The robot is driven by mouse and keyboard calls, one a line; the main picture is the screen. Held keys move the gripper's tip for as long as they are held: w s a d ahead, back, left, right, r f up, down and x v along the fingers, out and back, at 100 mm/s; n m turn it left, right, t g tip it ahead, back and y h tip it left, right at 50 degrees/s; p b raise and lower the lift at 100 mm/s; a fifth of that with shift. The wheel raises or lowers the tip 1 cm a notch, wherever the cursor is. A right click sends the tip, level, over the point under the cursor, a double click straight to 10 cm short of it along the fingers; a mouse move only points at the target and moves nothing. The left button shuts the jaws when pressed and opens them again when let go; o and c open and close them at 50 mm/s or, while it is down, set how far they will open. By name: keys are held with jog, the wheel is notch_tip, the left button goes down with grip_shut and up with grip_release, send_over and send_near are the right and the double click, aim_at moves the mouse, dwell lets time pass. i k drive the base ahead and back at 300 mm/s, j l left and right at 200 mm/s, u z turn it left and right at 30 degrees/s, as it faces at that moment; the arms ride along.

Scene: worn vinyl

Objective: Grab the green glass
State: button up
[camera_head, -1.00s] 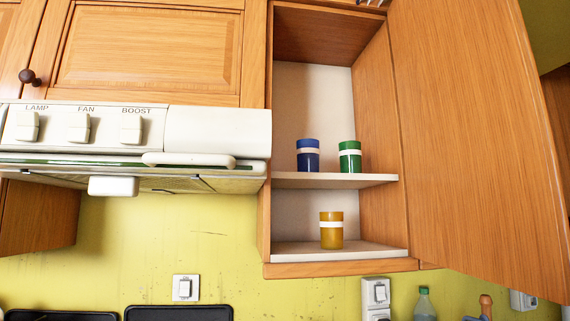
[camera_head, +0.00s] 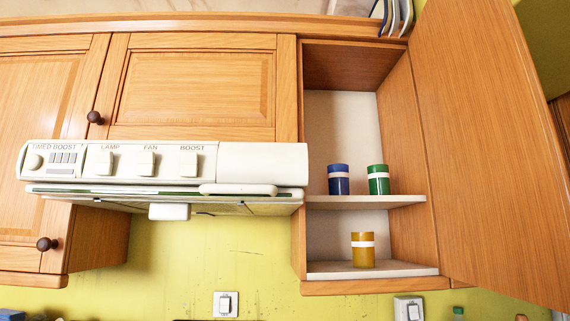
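The green glass (camera_head: 378,180) has a white band around its middle. It stands upright on the middle shelf (camera_head: 350,201) of the open wall cupboard, to the right of a blue glass (camera_head: 338,180) with a similar band. A small gap separates the two. A yellow glass (camera_head: 362,250) with a white band stands on the cupboard's bottom shelf, below them. My gripper is not in view.
The cupboard door (camera_head: 490,150) stands wide open on the right. A white cooker hood (camera_head: 150,165) juts out on the left. Closed cupboards (camera_head: 190,85) are beyond it. A wall socket (camera_head: 408,308) is below the cupboard.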

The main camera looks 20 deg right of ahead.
aim_at(379, 176)
jog(key=l+u, duration=0.2)
jog(key=l, duration=0.15)
jog(key=k+l+u, duration=0.2)
jog(key=l, duration=0.15)
jog(key=l+u, duration=0.2)
jog(key=l, duration=0.15)
jog(key=k+l+u, duration=0.15)
jog(key=l, duration=0.2)
jog(key=k+l, duration=0.15)
jog(key=l, duration=0.25)
jog(key=k+l, duration=0.2)
jog(key=l, duration=0.2)
jog(key=k+l+u, duration=0.1)
jog(key=l, duration=0.3)
jog(key=k+l, duration=0.25)
jog(key=l, duration=0.15)
jog(key=k+l, duration=0.2)
jog(key=l, duration=0.15)
jog(key=i+j+z, duration=0.3)
jog(key=j, duration=0.3)
jog(key=j+z, duration=0.3)
jog(key=j, duration=0.3)
jog(key=j+z, duration=0.3)
jog(key=j, duration=0.4)
jog(key=i+j+z, duration=0.1)
jog(key=j, duration=0.15)
jog(key=i+j+z, duration=0.15)
jog(key=j, duration=0.15)
jog(key=k+l, duration=0.05)
